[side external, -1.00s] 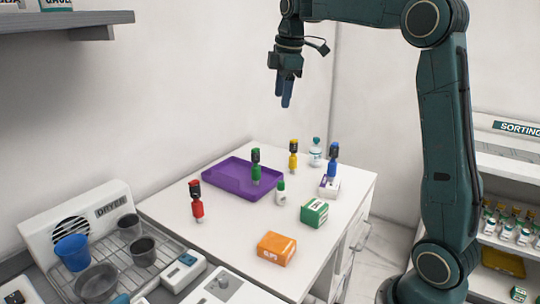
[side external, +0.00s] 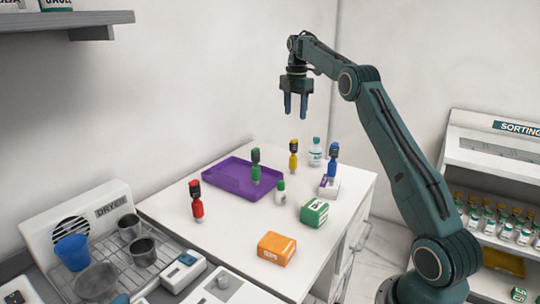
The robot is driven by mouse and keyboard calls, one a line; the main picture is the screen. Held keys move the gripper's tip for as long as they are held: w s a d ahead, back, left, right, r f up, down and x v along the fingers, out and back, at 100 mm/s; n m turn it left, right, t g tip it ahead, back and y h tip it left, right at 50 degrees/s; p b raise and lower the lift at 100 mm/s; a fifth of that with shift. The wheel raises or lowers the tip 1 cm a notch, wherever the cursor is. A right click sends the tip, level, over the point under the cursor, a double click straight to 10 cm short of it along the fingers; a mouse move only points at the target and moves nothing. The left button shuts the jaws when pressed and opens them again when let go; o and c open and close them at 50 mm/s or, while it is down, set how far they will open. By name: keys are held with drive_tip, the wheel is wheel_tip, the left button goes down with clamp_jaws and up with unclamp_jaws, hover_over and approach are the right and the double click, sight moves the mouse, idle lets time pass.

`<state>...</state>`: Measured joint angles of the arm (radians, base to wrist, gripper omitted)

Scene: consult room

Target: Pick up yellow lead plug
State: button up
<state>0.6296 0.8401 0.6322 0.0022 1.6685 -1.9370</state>
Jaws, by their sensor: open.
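The yellow lead plug (side external: 293,156) stands upright on the white table, with a dark band near its top. It is just right of the purple tray (side external: 219,183). My gripper (side external: 295,116) points straight down above the yellow plug, clear of it by a gap. Its two fingers are apart with nothing between them. A green plug (side external: 255,168) stands at the tray, a red plug (side external: 196,202) stands on the table at left, and a blue plug (side external: 332,162) stands at a small white box (side external: 329,187).
A white bottle with a teal cap (side external: 315,153) stands close right of the yellow plug. A small green-capped bottle (side external: 280,193), a green box (side external: 314,213) and an orange box (side external: 276,249) are nearer the front. A dryer rack (side external: 120,262) is at left. The table's front left is clear.

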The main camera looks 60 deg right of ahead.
sight(294, 140)
drive_tip(key=shift+f, duration=0.15)
drive_tip(key=shift+f, duration=4.2)
drive_tip(key=shift+a+f, duration=0.15)
drive_tip(key=shift+f, duration=1.15)
drive_tip(key=shift+a+f, duration=0.1)
drive_tip(key=shift+f, duration=1.2)
drive_tip(key=c, duration=1)
drive_tip(key=shift+c, duration=0.2)
drive_tip(key=shift+r, duration=0.2)
wheel_tip(294, 140, up, 10)
drive_tip(key=shift+f, duration=0.15)
